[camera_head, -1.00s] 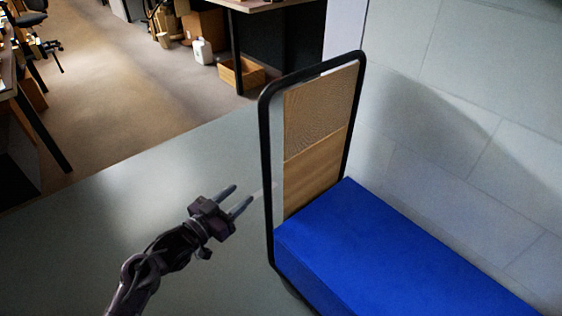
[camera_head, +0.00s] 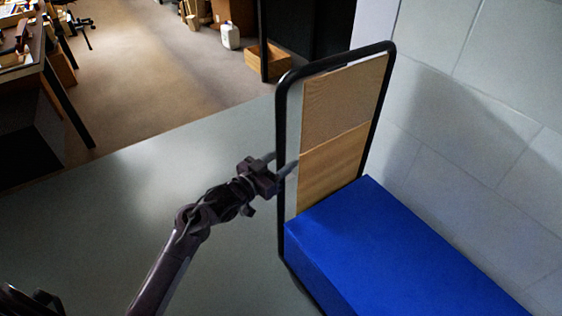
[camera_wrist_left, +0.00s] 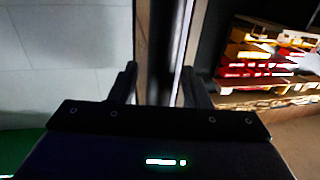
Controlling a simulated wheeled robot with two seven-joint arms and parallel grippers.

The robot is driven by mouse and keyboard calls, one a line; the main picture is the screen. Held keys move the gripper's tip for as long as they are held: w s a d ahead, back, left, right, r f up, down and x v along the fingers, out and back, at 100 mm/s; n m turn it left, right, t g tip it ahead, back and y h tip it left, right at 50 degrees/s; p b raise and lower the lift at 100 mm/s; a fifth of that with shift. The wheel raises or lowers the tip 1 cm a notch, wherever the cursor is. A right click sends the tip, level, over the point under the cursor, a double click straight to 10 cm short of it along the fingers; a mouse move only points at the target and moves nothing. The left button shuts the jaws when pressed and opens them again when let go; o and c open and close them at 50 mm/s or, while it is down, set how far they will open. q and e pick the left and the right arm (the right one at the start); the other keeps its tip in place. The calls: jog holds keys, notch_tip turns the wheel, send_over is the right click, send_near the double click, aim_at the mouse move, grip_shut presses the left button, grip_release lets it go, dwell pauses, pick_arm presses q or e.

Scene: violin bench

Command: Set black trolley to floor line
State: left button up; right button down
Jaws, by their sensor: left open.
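The black trolley's tall handle frame (camera_head: 281,130) stands upright right of centre in the head view. Wooden panels (camera_head: 335,150) show inside the frame, and a blue block (camera_head: 390,250) lies at its foot. My left gripper (camera_head: 282,163) is open at the frame's left upright, one finger on either side of it. In the left wrist view a dark upright bar (camera_wrist_left: 162,45) stands between the spread fingers (camera_wrist_left: 160,85). I cannot tell whether they touch it. The trolley's wheels are hidden, and I cannot make out a floor line.
A pale block wall (camera_head: 480,130) rises close on the right. The grey floor (camera_head: 130,210) left of the trolley is clear. Beyond it, a brown floor (camera_head: 150,80) holds a wooden crate (camera_head: 268,62), a white jug (camera_head: 230,37) and a bench (camera_head: 25,70) at left.

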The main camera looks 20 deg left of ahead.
pick_arm(q)
jog(key=shift+c, duration=0.3)
grip_shut()
jog(key=shift+a, duration=0.1)
